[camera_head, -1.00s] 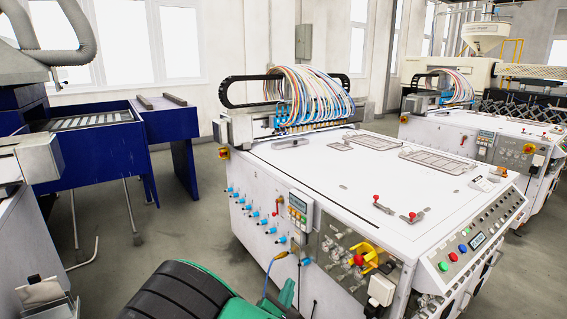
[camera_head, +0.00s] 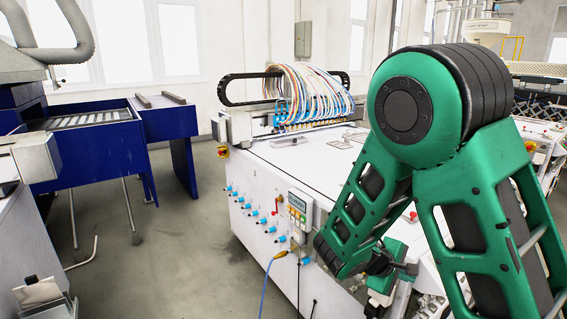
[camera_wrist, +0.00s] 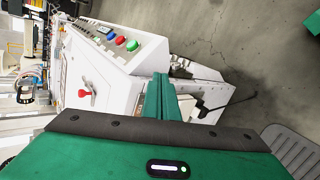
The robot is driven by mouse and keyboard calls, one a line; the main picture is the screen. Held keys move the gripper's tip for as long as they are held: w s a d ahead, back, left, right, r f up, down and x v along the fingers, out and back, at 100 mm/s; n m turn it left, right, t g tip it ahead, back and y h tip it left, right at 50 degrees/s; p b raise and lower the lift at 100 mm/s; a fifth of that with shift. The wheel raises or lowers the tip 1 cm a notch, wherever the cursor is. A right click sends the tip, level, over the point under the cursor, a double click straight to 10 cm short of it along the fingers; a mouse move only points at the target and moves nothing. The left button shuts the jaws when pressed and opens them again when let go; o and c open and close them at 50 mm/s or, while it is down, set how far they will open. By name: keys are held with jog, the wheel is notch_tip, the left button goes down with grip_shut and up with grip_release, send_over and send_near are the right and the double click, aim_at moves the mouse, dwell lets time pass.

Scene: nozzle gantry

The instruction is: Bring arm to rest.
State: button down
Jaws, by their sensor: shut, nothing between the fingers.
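My green and black arm (camera_head: 425,110) is bent, with its elbow high on the right of the head view. Its forearm slopes down to the left in front of the white gantry machine (camera_head: 275,160). The wrist end hangs low before the machine's front side. My gripper (camera_wrist: 160,97) shows in the wrist view as green fingers held together, with nothing between them. It points toward the machine's control-panel corner, seen tilted; I cannot tell the exact gap to it.
The machine carries a red lever (camera_wrist: 85,93) and coloured buttons (camera_wrist: 121,41). A blue cable (camera_head: 268,278) hangs from its front. A blue table (camera_head: 160,122) stands at the left. Grey floor (camera_head: 185,235) is clear between the table and machine.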

jog(key=s+d+r+m+g+y, duration=0.25)
jog(key=s+d+m, duration=0.2)
jog(key=s, duration=0.25)
jog(key=s+d+r+m+g+y, duration=0.25)
jog(key=s+d+m, duration=0.2)
jog(key=s, duration=0.35)
jog(key=s+r+m+y, duration=0.2)
jog(key=s+r, duration=0.1)
jog(key=s, duration=0.4)
jog(key=s+a+r+m+y, duration=0.1)
jog(key=s+r+m+y, duration=0.1)
jog(key=s, duration=0.6)
jog(key=shift+a+r+m+t, duration=0.3)
jog(key=shift+r+m, duration=0.45)
jog(key=shift+m, duration=0.05)
jog(key=shift+w+f, duration=0.25)
jog(key=shift+w, duration=0.35)
